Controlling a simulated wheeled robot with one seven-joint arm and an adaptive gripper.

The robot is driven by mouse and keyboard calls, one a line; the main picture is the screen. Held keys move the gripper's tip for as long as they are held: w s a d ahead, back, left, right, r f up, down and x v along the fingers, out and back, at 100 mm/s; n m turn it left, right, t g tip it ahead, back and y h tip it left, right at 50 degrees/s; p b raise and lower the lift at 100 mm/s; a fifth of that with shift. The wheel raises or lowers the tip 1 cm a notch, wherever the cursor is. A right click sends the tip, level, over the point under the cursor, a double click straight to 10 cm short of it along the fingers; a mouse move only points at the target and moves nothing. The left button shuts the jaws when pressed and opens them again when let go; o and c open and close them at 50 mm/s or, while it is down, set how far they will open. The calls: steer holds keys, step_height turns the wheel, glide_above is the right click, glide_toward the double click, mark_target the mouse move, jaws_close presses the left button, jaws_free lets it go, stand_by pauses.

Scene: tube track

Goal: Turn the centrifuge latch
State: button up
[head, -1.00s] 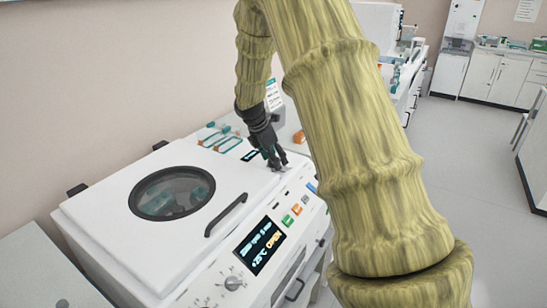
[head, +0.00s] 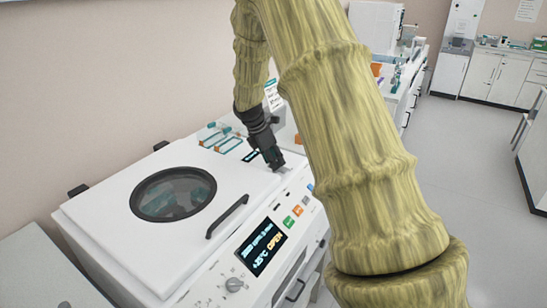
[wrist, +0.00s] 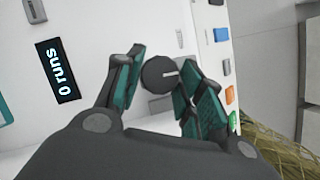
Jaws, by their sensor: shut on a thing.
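The white centrifuge (head: 112,212) fills the lower left of the head view, its lid flat and its display (head: 262,246) reading "OPEN". The latch (wrist: 158,73) shows in the wrist view as a dark round knob with a pale line on it. My gripper (head: 276,163) points down at the far right corner of the centrifuge top. In the wrist view my gripper (wrist: 160,72) has its teal-padded fingers on either side of the knob, shut on it. In the head view the fingers hide the knob.
The lid has a round dark window (head: 172,194) and a black bar handle (head: 227,216). Tube racks (head: 222,138) stand on the surface behind. A small "0 runs" screen (wrist: 58,70) sits beside the latch. The floor (head: 465,190) at the right is clear.

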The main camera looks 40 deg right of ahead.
steer(key=m+g+p, duration=0.1)
steer(key=m+p, duration=0.2)
steer(key=shift+r+p, duration=0.1)
steer(key=shift+p, duration=0.2)
steer(key=m+g+p, duration=0.1)
steer(key=m+p, duration=0.1)
steer(key=m+y+p, duration=0.1)
steer(key=m+p, duration=0.1)
steer(key=m, duration=0.1)
steer(key=shift+w+d+g+y, duration=0.1)
steer(key=shift+w+g+y, duration=0.1)
steer(key=shift+g+y, duration=0.15)
steer(key=m, duration=0.2)
steer(key=m+y+p, duration=0.1)
steer(key=m, duration=0.2)
steer(key=shift+d+f+g+y, duration=0.15)
steer(key=shift+f+g+y, duration=0.1)
steer(key=shift+g, duration=0.1)
steer(key=shift+w+d+m+y+p, duration=0.15)
steer(key=shift+m+y+p, duration=0.6)
steer(key=shift+m, duration=1.35)
steer(key=o, duration=1)
steer(key=shift+d, duration=0.1)
steer(key=shift+r, duration=0.1)
steer(key=v, duration=1.2)
steer(key=shift+d, duration=0.2)
